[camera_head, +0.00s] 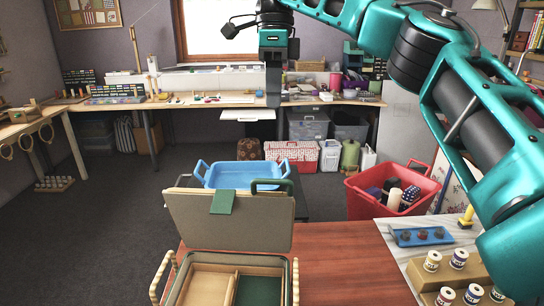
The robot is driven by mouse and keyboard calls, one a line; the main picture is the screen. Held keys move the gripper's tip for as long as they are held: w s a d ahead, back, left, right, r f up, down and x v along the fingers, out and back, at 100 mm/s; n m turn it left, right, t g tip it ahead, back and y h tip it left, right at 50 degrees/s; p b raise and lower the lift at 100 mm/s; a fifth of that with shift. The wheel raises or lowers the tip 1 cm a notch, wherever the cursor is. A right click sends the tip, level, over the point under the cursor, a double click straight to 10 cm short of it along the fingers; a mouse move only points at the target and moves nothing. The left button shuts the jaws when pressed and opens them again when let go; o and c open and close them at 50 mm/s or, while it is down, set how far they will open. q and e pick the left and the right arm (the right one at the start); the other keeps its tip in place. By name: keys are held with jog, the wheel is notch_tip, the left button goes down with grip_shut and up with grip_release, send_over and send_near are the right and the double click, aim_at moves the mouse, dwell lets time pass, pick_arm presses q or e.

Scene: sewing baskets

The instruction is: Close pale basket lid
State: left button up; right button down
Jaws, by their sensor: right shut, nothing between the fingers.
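The pale basket (183,290) stands at the bottom of the view, cut off by the lower edge. Its inside is divided, with a tan part and a dark green part. The pale lid (270,226) stands up, open, at the back of the basket, with a green tab (222,201) on its top edge. My right gripper (273,101) hangs pointing down, above and beyond the lid in the picture, apart from it. It is shut and empty. My left gripper is not in view.
A blue tray (233,179) with handles stands behind the lid. A red crate (368,205) with spools is to the right. A small blue tray (436,241) and several thread spools lie at the lower right. The reddish wooden tabletop (345,265) right of the basket is clear.

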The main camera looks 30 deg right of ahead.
jog(key=shift+s+a+f, duration=0.55)
jog(key=shift+s+f, duration=0.2)
jog(key=shift+f, duration=1.15)
jog(key=shift+s+a+f, duration=0.55)
jog(key=shift+s+f, duration=0.25)
jog(key=shift+f, duration=1.05)
jog(key=shift+s+a+f, duration=0.55)
jog(key=shift+s+f, duration=0.2)
jog(key=shift+f, duration=1.15)
